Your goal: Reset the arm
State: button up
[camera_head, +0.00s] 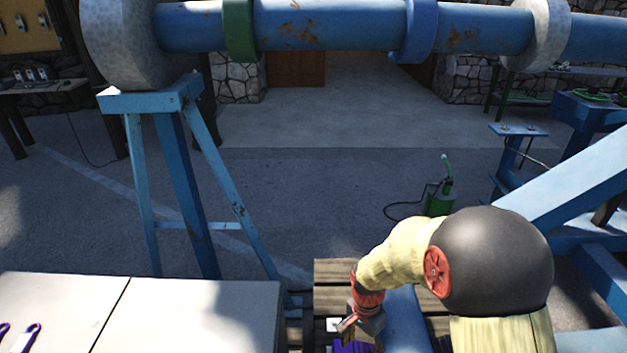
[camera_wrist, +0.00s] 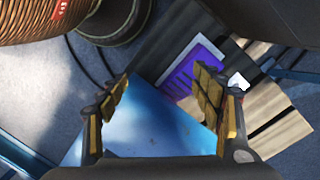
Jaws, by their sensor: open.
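My gripper (camera_wrist: 164,82) is open in the wrist view, its two gold-padded fingers spread wide with nothing between them. In the head view my gripper (camera_head: 352,324) is low in the centre, at the end of my bent arm. It points down over a wooden pallet (camera_head: 332,272), close to a purple item (camera_head: 355,346). The purple item (camera_wrist: 182,77) lies beyond the fingers in the wrist view, partly covered by the right finger. I cannot tell from these frames whether the gripper touches anything.
A blue surface (camera_wrist: 145,125) lies below the fingers. A brown ribbed round thing (camera_wrist: 35,18) is at upper left of the wrist view. A pale cabinet top (camera_head: 180,315), a blue trestle (camera_head: 172,160) and a blue frame (camera_head: 575,185) flank my arm. A green sprayer (camera_head: 438,203) stands on open floor.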

jog(key=s+d+r+n+t, duration=0.2)
jog(key=s+r, duration=0.3)
jog(key=r, duration=0.5)
jog(key=s+d+r+n+t, duration=0.2)
jog(key=s+r+n, duration=0.2)
jog(key=r, duration=0.7)
jog(key=s+d+r+n+t, duration=0.2)
jog(key=s+r, duration=0.4)
jog(key=r, duration=0.5)
jog(key=shift+s+r+n+t+p, duration=0.25)
jog(key=shift+n+t+p, duration=0.3)
jog(key=shift+n, duration=0.35)
jog(key=shift+c, duration=0.4)
